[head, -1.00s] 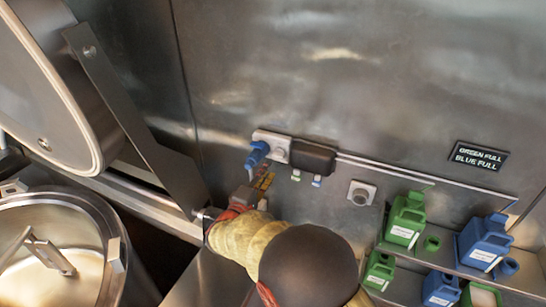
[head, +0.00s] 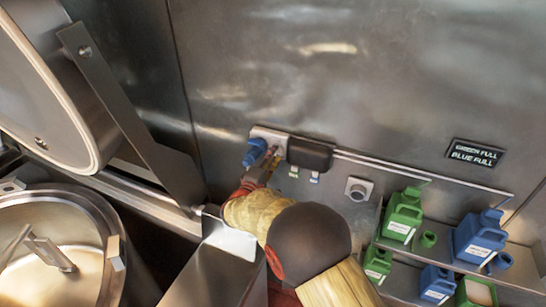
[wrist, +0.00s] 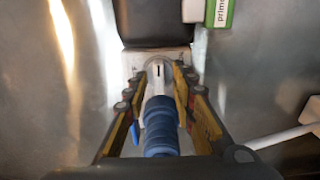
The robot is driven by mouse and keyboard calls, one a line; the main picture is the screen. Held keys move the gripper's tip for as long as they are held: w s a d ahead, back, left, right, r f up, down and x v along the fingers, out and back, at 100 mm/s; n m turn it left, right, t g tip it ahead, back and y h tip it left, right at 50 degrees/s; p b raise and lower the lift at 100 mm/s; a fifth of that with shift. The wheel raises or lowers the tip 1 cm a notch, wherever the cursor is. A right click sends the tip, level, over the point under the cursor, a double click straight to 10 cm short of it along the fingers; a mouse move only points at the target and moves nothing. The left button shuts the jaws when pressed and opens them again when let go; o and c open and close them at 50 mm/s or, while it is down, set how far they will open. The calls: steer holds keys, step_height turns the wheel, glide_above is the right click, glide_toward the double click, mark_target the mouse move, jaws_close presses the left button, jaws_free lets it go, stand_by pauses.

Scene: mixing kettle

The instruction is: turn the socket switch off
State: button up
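The socket (head: 270,137) is a pale plate on the metal wall with a blue plug (head: 255,152) in it. In the wrist view the blue plug (wrist: 159,128) stands in front of the socket plate (wrist: 136,63). A round grey switch (wrist: 158,70) with a dark mark shows above the plug. My gripper (wrist: 159,77) has its yellow and black fingers on both sides of the switch. The fingers are apart, and I cannot tell whether they touch it. In the head view my gripper (head: 268,162) is at the socket and partly hides it.
A black box (head: 310,153) sits right of the socket, with small buttons below. Green jugs (head: 403,217) and blue jugs (head: 480,240) stand on shelves at right. A large kettle (head: 65,245) is at left.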

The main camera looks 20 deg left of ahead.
jaws_close()
steer(key=shift+f+b, duration=0.1)
steer(key=shift+b, duration=0.25)
steer(key=n+b, duration=0.3)
steer(key=n, duration=1.4)
steer(key=shift+n+b, duration=0.4)
stand_by(0.5)
steer(key=shift+o, duration=0.8)
jaws_free()
